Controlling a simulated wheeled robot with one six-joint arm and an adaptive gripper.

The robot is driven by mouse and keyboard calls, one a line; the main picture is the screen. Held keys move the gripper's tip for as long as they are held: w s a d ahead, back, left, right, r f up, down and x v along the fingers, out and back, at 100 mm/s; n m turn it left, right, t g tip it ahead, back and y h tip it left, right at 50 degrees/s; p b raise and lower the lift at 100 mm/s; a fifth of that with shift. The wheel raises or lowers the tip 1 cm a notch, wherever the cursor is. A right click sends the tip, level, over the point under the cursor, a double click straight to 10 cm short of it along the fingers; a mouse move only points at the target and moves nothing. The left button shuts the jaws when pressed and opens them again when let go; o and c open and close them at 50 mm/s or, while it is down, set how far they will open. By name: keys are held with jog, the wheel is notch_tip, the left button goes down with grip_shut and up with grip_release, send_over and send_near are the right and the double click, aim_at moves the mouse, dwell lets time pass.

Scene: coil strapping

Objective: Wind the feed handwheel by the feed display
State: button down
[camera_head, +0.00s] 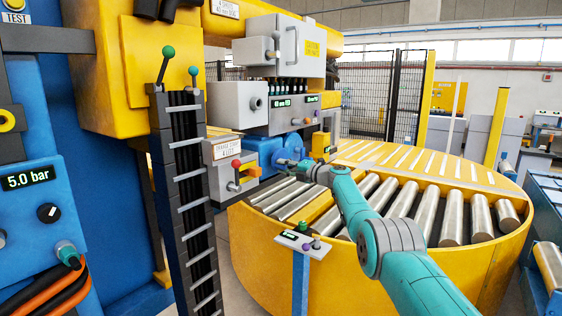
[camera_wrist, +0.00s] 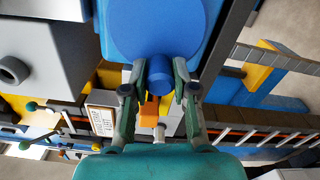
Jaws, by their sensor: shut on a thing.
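The feed handwheel (camera_wrist: 155,28) is a large blue disc with a stubby blue handle (camera_wrist: 160,74) standing off its face. In the head view the blue handwheel (camera_head: 264,150) sits on the machine head, partly hidden by my gripper. My gripper (camera_wrist: 160,84) is closed around the handle, one finger on each side, in the wrist view. In the head view my gripper (camera_head: 289,163) is small and reaches the wheel from the right. A dark display with green text (camera_head: 281,103), which seems to read a feed in mm, is on the grey panel above the wheel.
A yellow round roller table (camera_head: 460,268) spreads below my arm. A dark ladder-like rack (camera_head: 188,200) stands at left. A lever box with a red knob (camera_head: 234,176) is left of the wheel. A small pedestal panel (camera_head: 303,243) stands in front.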

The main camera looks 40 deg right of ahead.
jog(key=shift+r, duration=0.1)
jog(key=c, duration=0.8)
grip_release()
jog(key=shift+c, duration=0.2)
